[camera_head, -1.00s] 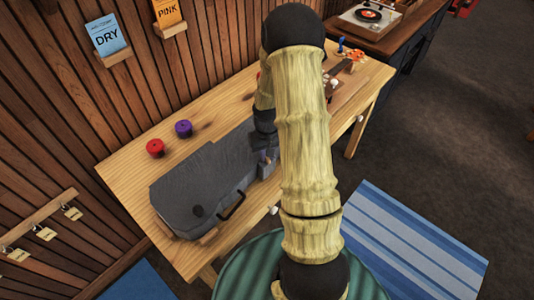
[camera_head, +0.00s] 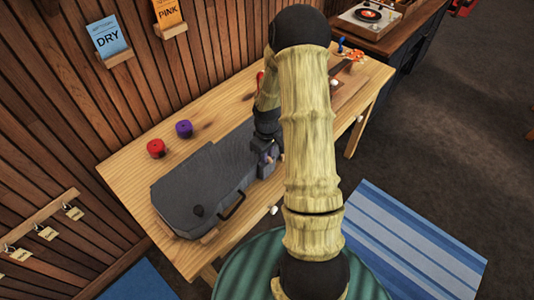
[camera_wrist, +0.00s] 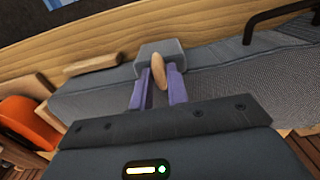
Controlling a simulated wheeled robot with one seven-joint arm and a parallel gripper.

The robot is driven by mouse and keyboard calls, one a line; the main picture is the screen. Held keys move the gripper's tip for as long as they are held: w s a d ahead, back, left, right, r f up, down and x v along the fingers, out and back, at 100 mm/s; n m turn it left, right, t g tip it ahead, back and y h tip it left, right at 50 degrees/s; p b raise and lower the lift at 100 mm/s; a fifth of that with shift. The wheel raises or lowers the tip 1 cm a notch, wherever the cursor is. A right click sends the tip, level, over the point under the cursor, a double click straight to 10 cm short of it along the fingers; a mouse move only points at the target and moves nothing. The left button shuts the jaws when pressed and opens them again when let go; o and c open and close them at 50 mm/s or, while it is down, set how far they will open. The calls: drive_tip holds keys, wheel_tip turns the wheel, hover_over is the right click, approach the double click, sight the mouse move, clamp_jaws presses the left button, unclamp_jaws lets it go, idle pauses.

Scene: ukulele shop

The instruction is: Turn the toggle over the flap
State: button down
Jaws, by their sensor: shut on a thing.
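The grey case (camera_head: 185,185) lies on the wooden bench, and its body also fills much of the wrist view (camera_wrist: 230,75). A grey block-like flap (camera_wrist: 165,47) sits at its edge in the wrist view. The oval wooden toggle (camera_wrist: 160,66) stands in front of this flap, its long side pointing up and down the picture. My gripper (camera_wrist: 158,85) has its purple fingers on either side of the toggle and is shut on it. In the head view my gripper (camera_head: 268,158) is at the case's right part, and my arm partly hides this area.
The case has a black handle (camera_head: 232,205). A red spool (camera_head: 156,148) and a purple spool (camera_head: 184,128) stand behind it on the bench (camera_head: 130,170). An orange object (camera_wrist: 25,122) is at the left of the wrist view. A striped blue rug (camera_head: 410,245) covers the floor at right.

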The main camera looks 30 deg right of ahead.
drive_tip(key=c, duration=1.4)
unclamp_jaws()
drive_tip(key=shift+o, duration=0.2)
wheel_tip(320, 180, up, 17)
drive_tip(key=b, duration=0.1)
drive_tip(key=shift+r, duration=0.2)
drive_tip(key=s+a+m+t, duration=0.2)
drive_tip(key=s+a+m, duration=0.2)
drive_tip(key=s+a, duration=0.8)
drive_tip(key=shift+s+a+t, duration=0.3)
drive_tip(key=shift+s+a, duration=0.05)
drive_tip(key=shift+a, duration=0.3)
